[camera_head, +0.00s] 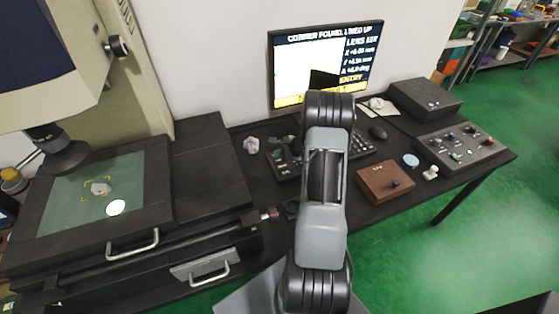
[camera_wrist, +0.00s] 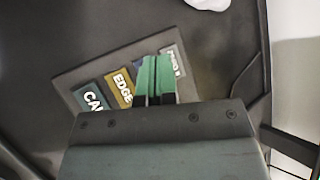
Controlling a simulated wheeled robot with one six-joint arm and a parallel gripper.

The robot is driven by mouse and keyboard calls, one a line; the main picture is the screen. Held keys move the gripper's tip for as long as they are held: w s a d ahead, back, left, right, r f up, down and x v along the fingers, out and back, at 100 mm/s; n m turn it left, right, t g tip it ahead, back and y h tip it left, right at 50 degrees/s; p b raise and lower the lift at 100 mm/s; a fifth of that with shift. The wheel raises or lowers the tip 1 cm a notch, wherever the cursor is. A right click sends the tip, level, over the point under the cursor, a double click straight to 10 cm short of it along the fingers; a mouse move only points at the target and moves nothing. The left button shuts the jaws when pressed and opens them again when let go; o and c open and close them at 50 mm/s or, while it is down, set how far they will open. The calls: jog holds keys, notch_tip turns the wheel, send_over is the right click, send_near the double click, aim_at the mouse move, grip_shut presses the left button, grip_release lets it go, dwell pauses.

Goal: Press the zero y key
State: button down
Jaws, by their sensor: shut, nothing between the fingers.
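In the wrist view a dark key pad (camera_wrist: 75,79) lies tilted on the black table. It carries a teal key (camera_wrist: 92,100) starting "CA", an ochre key (camera_wrist: 122,87) reading "EDGE", and a grey key (camera_wrist: 175,57) at the right end with small lettering that I cannot read surely. My gripper (camera_wrist: 153,68) has green fingers, shut and empty, over the pad between the ochre and grey keys. They hide the part between. I cannot tell whether they touch a key. In the head view the pad (camera_head: 284,163) shows left of my arm, which hides my gripper.
The monitor (camera_head: 305,66) reads "CORNER FOUND, LINED UP". A measuring machine with a glass stage (camera_head: 67,198) stands at left. A crumpled white lump (camera_head: 251,145) lies near the pad.

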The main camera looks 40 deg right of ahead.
aim_at(279, 162)
jog(key=shift+r, duration=0.15)
jog(key=shift+r+p, duration=1.45)
jog(key=shift+r, duration=0.95)
